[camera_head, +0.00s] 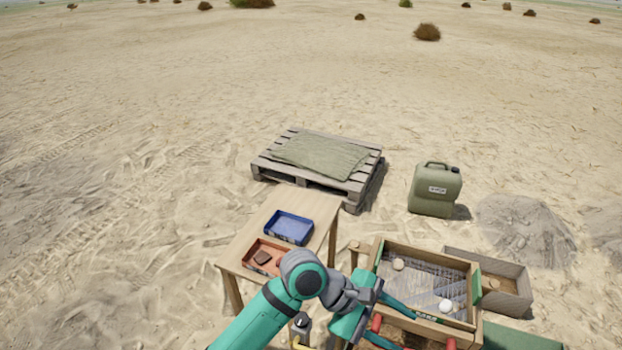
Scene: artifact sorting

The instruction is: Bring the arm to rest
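My teal and grey arm reaches up from the bottom edge in the head view and bends over the front of a wooden table. My arm covers the table's near right corner.
Pale round pieces (445,306) lie on the sieve's mesh. A second wooden box (516,270) stands right of it. A green jerrycan (434,190) and a pallet (353,188) with a folded tarp (320,155) stand behind. Open sand lies beyond and to the left.

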